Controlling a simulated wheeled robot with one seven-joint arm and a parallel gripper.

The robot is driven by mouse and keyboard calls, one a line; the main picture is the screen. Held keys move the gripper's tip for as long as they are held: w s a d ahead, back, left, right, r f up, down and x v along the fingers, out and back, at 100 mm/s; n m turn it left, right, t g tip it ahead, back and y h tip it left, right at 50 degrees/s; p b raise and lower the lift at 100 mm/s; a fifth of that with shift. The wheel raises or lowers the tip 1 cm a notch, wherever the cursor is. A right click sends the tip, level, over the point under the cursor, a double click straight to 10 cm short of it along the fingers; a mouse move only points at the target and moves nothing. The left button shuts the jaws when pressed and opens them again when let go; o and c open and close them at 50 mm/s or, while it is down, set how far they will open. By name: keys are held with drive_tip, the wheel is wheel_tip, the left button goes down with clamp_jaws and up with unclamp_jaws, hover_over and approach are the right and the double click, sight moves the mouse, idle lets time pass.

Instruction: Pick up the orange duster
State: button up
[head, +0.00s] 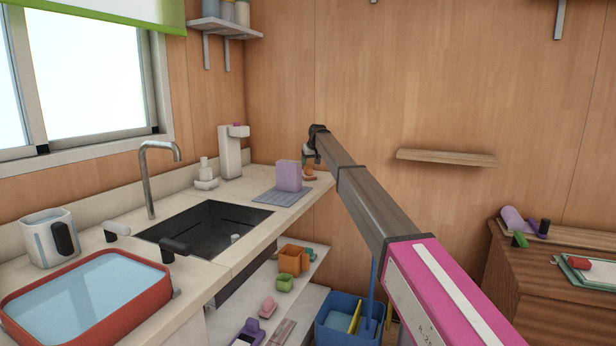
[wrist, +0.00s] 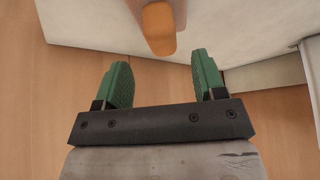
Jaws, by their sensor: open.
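The orange duster shows in the wrist view as a rounded orange end (wrist: 159,30) at the top of the picture, in front of a pale surface. In the head view a small orange and white thing (head: 309,174), likely the duster, is at the far right end of the counter. My gripper (wrist: 162,80) is open, its two green fingertips apart with nothing between them. The orange end lies ahead of the gap, roughly centred on it. In the head view my gripper is at the far end of my arm, small and mostly hidden.
The counter (head: 215,257) holds a sink (head: 205,228), a purple sponge-like block (head: 289,176) on a grey mat (head: 282,195) and a white dispenser (head: 230,152). A wall shelf (head: 446,157) is to the right. A blue bucket (head: 340,322) stands below.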

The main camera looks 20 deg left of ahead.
sight(308, 167)
drive_tip(key=x, duration=0.5)
drive_tip(key=shift+s+f, duration=0.15)
drive_tip(key=shift+s, duration=0.1)
drive_tip(key=c, duration=1.1)
